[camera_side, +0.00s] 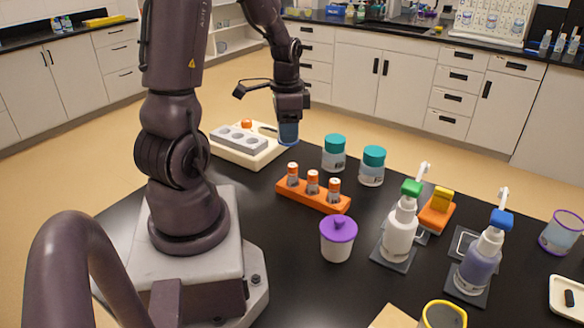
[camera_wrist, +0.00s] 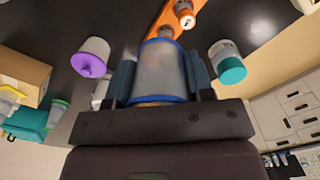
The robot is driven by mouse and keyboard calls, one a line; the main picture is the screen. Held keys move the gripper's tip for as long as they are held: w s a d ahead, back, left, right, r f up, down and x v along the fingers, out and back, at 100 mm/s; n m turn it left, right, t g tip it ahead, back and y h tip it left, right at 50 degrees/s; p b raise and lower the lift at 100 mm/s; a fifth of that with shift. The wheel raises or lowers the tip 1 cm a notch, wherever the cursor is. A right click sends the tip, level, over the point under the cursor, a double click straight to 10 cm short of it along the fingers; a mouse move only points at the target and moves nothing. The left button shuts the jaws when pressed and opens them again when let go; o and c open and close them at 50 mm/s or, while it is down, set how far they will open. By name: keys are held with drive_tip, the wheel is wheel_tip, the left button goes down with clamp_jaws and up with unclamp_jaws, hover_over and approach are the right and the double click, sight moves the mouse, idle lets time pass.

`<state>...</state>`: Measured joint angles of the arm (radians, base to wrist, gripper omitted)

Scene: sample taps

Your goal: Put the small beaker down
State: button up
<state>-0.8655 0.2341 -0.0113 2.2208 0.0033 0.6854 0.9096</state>
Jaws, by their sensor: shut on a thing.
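The small beaker (camera_side: 288,134) is translucent with a blue rim. It is upright at the far edge of the black bench, right of a cream device in the side view. My gripper (camera_side: 289,119) points down over it and is shut on it. In the wrist view the beaker (camera_wrist: 160,66) sits between the two dark fingers, with its blue rim (camera_wrist: 160,98) towards my palm. I cannot tell whether its base touches the bench.
The cream device (camera_side: 248,148) with a grey block stands close left of the beaker. Two teal-lidded jars (camera_side: 334,153) (camera_side: 371,166) stand to its right. An orange vial rack (camera_side: 313,196) and a purple-lidded jar (camera_side: 338,240) are nearer. Pump bottles (camera_side: 400,230) (camera_side: 481,262) stand farther right.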

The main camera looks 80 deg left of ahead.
drive_tip(key=s+a+n, duration=0.3)
drive_tip(key=s+a, duration=0.1)
drive_tip(key=shift+m, duration=0.3)
drive_tip(key=w+a+f, duration=0.2)
drive_tip(key=a+f, duration=0.1)
drive_tip(key=f, duration=0.1)
drive_tip(key=w+a+f, duration=0.3)
drive_tip(key=a+f, duration=0.1)
drive_tip(key=f, duration=0.1)
drive_tip(key=w+a+f, duration=0.2)
drive_tip(key=a+f, duration=0.1)
drive_tip(key=f, duration=0.1)
drive_tip(key=shift+w+a+f, duration=0.3)
drive_tip(key=shift+a, duration=0.05)
drive_tip(key=shift+a+f, duration=0.15)
drive_tip(key=shift+f, duration=0.05)
drive_tip(key=shift+w+a+f, duration=0.1)
drive_tip(key=shift+f, duration=0.8)
drive_tip(key=shift+w+a+f, duration=0.1)
drive_tip(key=shift+f, duration=0.75)
drive_tip(key=shift+f, duration=0.15)
drive_tip(key=o, duration=0.9)
